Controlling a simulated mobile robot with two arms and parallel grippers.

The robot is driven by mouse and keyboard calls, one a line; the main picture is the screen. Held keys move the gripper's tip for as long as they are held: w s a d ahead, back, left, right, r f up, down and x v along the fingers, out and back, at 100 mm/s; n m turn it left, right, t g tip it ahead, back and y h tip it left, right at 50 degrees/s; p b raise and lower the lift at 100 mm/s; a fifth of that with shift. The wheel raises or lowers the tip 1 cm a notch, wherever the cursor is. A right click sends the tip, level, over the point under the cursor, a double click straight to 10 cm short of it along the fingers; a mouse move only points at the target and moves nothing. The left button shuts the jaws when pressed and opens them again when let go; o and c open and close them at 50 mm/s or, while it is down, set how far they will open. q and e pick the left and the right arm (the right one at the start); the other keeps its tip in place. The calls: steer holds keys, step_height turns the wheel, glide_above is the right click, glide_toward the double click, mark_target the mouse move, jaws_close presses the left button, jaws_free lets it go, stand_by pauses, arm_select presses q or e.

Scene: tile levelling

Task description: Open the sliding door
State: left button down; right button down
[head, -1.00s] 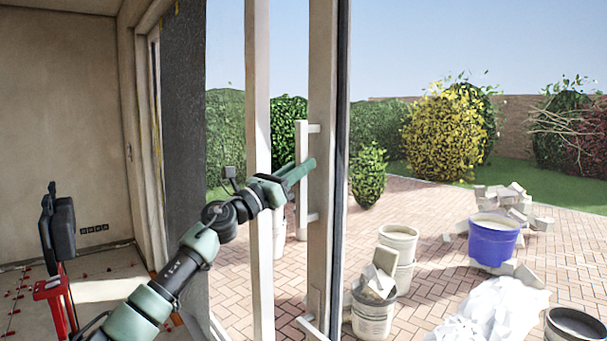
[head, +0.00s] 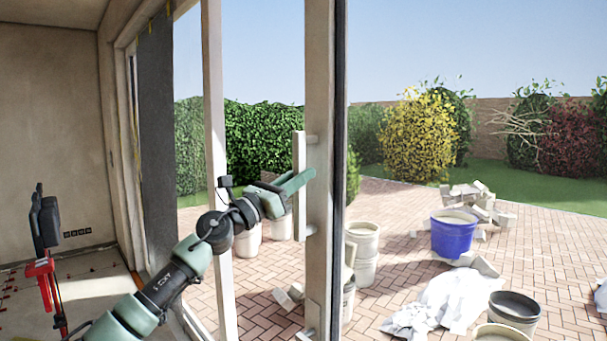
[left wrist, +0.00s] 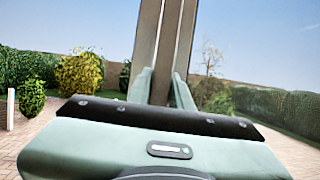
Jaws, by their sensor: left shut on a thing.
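The sliding door shows as a pale upright stile (head: 320,80) with a dark edge on its right, in the middle of the head view. A white vertical bar handle (head: 299,152) stands off its left side on two short brackets. My left gripper (head: 297,183) is shut on the handle at about mid-height, its green fingers crossing the bar. In the left wrist view, the fingers (left wrist: 162,92) stand either side of a pale upright; the exact grip there is hard to make out. My right gripper is not in view.
A pale post (head: 214,110) stands left of the door. Outside on brick paving are a blue bucket (head: 453,236), white sheeting (head: 450,298), a dark-rimmed bucket (head: 515,312) and rubble. A red stand (head: 45,275) is indoors at left.

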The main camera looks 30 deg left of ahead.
arm_select(q)
steer(key=shift+w+a+r, duration=0.1)
steer(key=shift+w+a, duration=0.05)
steer(key=shift+a, duration=0.45)
steer(key=shift+w+f, duration=0.1)
steer(key=shift+f, duration=0.1)
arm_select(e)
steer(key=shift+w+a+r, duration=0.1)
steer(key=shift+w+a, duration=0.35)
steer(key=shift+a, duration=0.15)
arm_select(q)
steer(key=c, duration=1.6)
jaws_free()
steer(key=o, duration=0.3)
steer(key=shift+s+d, duration=0.15)
steer(key=shift+s, duration=0.2)
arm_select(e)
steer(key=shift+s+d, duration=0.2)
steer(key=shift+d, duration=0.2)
arm_select(q)
steer(key=b+v, duration=0.4)
steer(key=v, duration=0.4)
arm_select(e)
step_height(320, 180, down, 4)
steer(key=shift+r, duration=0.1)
